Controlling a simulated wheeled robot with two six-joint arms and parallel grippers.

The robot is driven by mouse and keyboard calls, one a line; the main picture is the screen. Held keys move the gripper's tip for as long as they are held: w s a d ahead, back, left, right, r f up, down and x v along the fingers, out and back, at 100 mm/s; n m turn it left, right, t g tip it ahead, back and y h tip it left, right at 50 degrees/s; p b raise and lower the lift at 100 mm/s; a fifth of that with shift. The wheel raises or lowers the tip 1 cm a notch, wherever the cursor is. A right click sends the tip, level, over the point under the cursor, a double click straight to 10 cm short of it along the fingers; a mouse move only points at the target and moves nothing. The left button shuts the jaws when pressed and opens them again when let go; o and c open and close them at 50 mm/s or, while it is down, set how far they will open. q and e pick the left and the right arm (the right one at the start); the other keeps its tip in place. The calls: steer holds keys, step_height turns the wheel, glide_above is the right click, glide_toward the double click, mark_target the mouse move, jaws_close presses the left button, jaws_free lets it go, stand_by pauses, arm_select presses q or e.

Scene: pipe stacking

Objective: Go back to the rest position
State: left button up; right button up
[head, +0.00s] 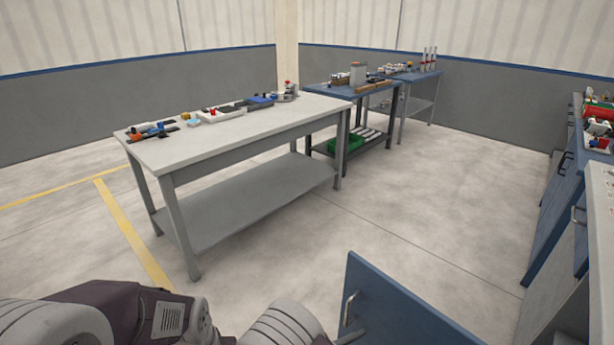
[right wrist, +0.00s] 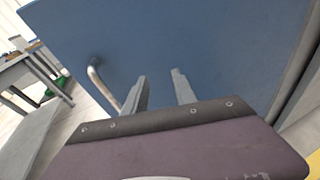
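My right gripper (right wrist: 160,88) shows in the right wrist view with its two grey fingers apart and nothing between them. It is in front of a blue cabinet door (right wrist: 200,35); whether the fingertips touch the door I cannot tell. The door's metal handle (right wrist: 97,82) is left of the fingers, outside them. In the head view the door (head: 400,310) stands at the bottom centre right, with its handle (head: 347,308) at its left edge. Parts of my own arm show at the bottom left, but my left gripper is in neither view.
A white-topped workbench (head: 240,132) with parts on it stands at the left. Blue tables (head: 325,95) with parts stand behind it, one with a green bin (head: 347,141) below. Blue cabinets (head: 553,200) line the right side. The floor in the middle (head: 420,200) is clear.

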steer(key=s+d+m+g+y, duration=0.65)
steer(key=s+m+g, duration=0.4)
steer(key=m, duration=0.25)
steer(key=w+a+r+m+t+y+p, duration=0.1)
steer(key=r+m+t+y+p, duration=0.1)
steer(key=r+m+p, duration=0.3)
steer(key=w+a+r+m+t+y+p, duration=0.1)
steer(key=r+m+y+p, duration=0.4)
steer(key=r+p, duration=0.9)
step_height(320, 180, up, 4)
steer(key=shift+w+a+t, duration=0.15)
steer(key=shift+w+t, duration=0.3)
steer(key=shift+w, duration=0.1)
